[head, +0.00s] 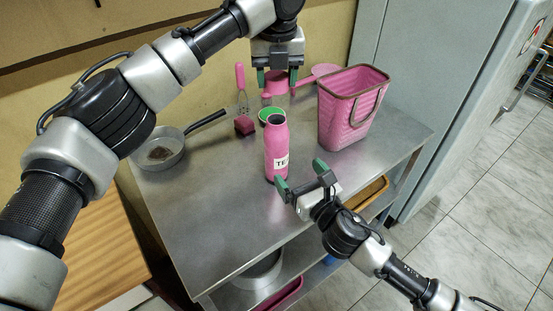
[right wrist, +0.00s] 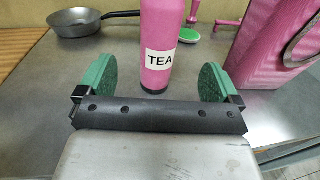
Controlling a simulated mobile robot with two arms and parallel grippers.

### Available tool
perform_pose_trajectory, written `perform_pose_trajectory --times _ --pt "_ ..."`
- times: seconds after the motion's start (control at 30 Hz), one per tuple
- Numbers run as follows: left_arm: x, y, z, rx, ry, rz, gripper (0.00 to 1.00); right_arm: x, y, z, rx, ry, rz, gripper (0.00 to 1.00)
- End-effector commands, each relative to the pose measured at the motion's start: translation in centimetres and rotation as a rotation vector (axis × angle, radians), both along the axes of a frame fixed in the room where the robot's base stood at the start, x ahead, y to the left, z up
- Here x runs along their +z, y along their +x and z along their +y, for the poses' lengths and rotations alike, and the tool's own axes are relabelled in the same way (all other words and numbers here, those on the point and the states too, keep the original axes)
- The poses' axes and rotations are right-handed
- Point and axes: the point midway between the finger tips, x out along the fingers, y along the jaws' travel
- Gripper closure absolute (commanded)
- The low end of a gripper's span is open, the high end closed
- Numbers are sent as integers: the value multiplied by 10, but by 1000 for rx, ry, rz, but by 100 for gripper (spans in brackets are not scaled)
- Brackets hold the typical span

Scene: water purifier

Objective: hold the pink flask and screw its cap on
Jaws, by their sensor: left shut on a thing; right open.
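The pink flask (head: 276,152) with a white "TEA" label stands upright on the metal table, its dark mouth uncovered. It also shows in the right wrist view (right wrist: 158,45), lined up with the gap between the fingers. My right gripper (head: 301,177) is open and empty, low in front of the flask; its green fingers (right wrist: 154,80) lie to either side in the wrist view, and I cannot tell any contact. My left gripper (head: 277,80) is above and behind the flask, shut on a pink piece, seemingly the cap (head: 275,86), partly hidden by the fingers.
A pink basket (head: 350,115) stands right of the flask. A grey pan (head: 160,150) is at the left. The front left of the table (head: 215,210) is clear.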

Motion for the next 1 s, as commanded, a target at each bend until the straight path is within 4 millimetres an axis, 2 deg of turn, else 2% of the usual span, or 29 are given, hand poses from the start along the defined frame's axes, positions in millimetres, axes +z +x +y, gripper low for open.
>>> perform_pose_trajectory --times 0.37,0.47,0.8,1.0 --pt "0 0 0 0 0 0 69 1 6 3 -2 5 1 6" --pt "0 0 0 0 0 0 69 1 17 9 -3 6 1 6" --pt "0 0 0 0 0 0 69 1 74 39 -3 8 3 6" --pt "0 0 0 0 0 0 69 1 98 50 -4 6 3 6"
